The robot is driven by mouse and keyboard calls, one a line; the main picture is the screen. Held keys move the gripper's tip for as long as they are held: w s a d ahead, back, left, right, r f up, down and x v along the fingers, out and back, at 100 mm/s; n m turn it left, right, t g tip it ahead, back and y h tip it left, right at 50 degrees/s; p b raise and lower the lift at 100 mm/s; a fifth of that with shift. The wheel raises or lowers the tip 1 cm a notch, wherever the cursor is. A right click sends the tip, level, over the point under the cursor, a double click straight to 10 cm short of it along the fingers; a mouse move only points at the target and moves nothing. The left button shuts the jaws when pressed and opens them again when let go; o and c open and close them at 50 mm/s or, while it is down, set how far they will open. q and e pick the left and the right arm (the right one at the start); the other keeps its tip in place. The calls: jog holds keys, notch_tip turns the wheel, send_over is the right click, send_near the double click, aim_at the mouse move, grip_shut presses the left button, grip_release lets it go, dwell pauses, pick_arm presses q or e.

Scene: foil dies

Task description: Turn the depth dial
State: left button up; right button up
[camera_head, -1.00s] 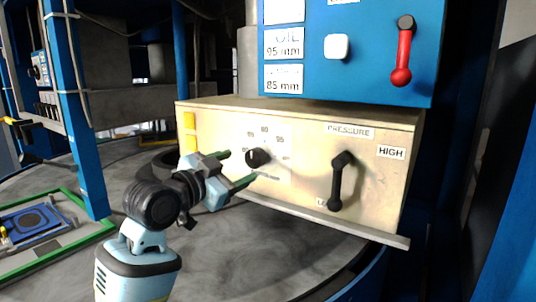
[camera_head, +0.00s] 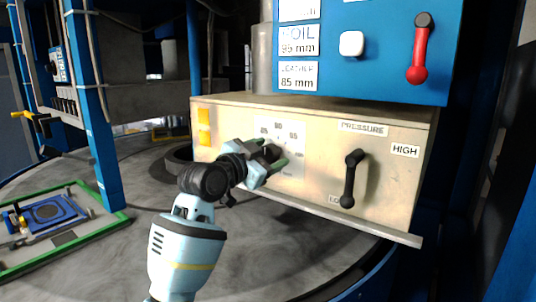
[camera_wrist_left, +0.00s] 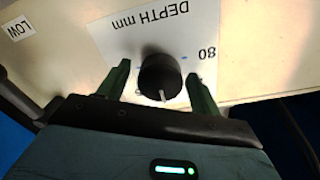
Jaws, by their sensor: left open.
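The depth dial is a round black knob (camera_wrist_left: 161,77) on a white scale plate marked "DEPTH mm" (camera_wrist_left: 150,32) in the left wrist view. In the head view the dial (camera_head: 272,153) is partly hidden by my gripper. My left gripper (camera_head: 274,155) is open, with its green fingers at the dial. In the left wrist view the gripper (camera_wrist_left: 160,85) has one finger on each side of the knob, with small gaps showing. A pale pointer mark shows on the knob's edge. My right gripper is not in view.
The cream panel also has a black pressure lever (camera_head: 351,178) to the right of the dial. Above is a blue panel with a red lever (camera_head: 419,50) and a white button (camera_head: 351,44). A green-edged tray (camera_head: 60,262) lies at the left. A blue post (camera_head: 95,120) stands near it.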

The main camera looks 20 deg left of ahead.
pick_arm(q)
jog(key=shift+w, duration=0.1)
jog(key=shift+c, duration=0.4)
jog(key=c, duration=0.9)
jog(key=shift+n, duration=0.4)
jog(key=n, duration=0.3)
jog(key=shift+n, duration=2.5)
